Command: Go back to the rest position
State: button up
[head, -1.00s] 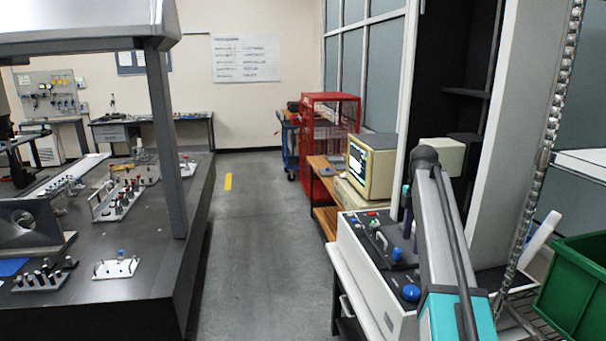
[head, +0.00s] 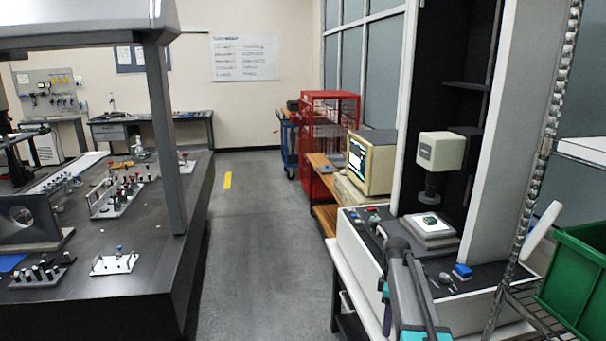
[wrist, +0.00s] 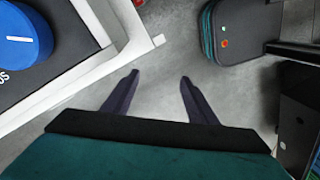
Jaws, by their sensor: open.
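My gripper shows in the wrist view (wrist: 159,77), where its two dark fingers stand apart with only grey floor between them. It is open and empty. In the head view my teal and grey arm is low at the bottom right, in front of the bench instrument (head: 352,262). The gripper hangs low beside the instrument's front left edge, and its fingers are hard to make out there. In the wrist view a blue knob (wrist: 25,35) on the instrument's panel lies at the top left, apart from the fingers.
A small green part (head: 431,221) sits on the instrument's pale stage under its measuring head (head: 442,151). A green bin (head: 580,275) stands at the right. The dark granite table (head: 70,315) with fixtures is at the left. The grey aisle (head: 262,240) between is clear.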

jog(key=s+a+f+m+g+b, duration=0.1)
jog(key=s+a+f+m+b, duration=0.15)
jog(key=s+f, duration=0.8)
jog(key=s+a+f+m+g+b, duration=0.1)
jog(key=s+a+f+m, duration=0.25)
jog(key=s+f, duration=0.7)
jog(key=s+a+f+m+g+b, duration=0.1)
jog(key=s+a+f+m, duration=0.15)
jog(key=s+f, duration=0.8)
jog(key=s+a+f+m+g+b, duration=0.1)
jog(key=s+f+m, duration=0.3)
jog(key=s+f, duration=0.5)
jog(key=s+b, duration=0.1)
jog(key=s, duration=0.2)
jog(key=shift+a+f+m, duration=0.15)
jog(key=shift+f+m, duration=0.1)
jog(key=shift+m, duration=0.1)
